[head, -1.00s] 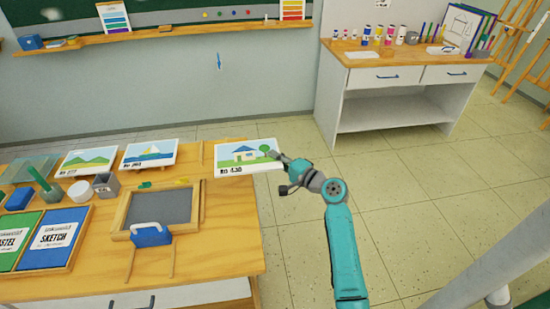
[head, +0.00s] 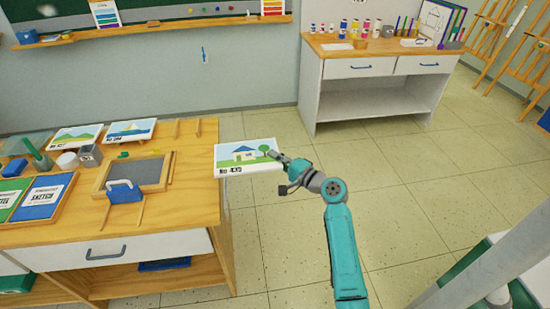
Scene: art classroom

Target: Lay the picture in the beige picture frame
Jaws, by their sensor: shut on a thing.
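My gripper (head: 275,160) is shut on the right edge of a white-bordered picture (head: 245,157) of a house and a tree. The picture is held flat, face up, with its left edge near the table's right edge. The beige picture frame (head: 104,177) lies on the table, to the left of and below the picture in the view, with a grey inside. A blue block with a pale handle (head: 125,191) stands at the frame's front edge and hides part of it.
The wooden table (head: 185,214) also bears landscape pictures (head: 130,130), thin wooden strips, a white pot (head: 67,160), a grey cup (head: 89,155) and a blue sketch pad (head: 45,199). A white cabinet (head: 313,90) with paints stands behind at right. Open tiled floor lies between.

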